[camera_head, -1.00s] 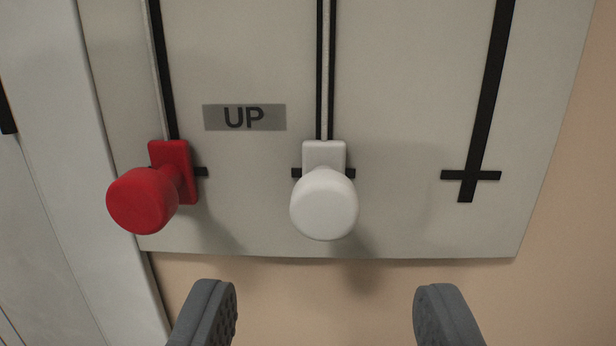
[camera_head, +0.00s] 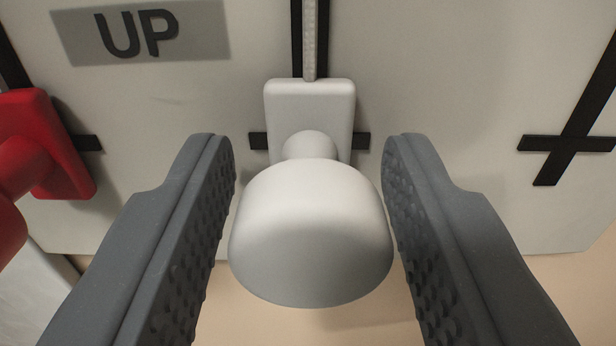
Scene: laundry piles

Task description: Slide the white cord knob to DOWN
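The white cord knob (camera_head: 310,235) is in the middle of the view, on a white base plate (camera_head: 310,100) at the lower end of a black vertical slot with a pale cord. A short black cross mark shows on both sides of its base. My gripper (camera_head: 308,160) is open around the knob, one grey finger on each side. A narrow gap shows at the left finger; at the right finger the gap is very small and contact is hard to tell. The "UP" label (camera_head: 140,32) is at the upper left. No DOWN label is in view.
A red knob (camera_head: 35,145) sits left of the left finger, partly cut off. An empty black slot with a cross mark (camera_head: 567,143) is at the right. The panel's lower edge shows below, with a tan wall under it.

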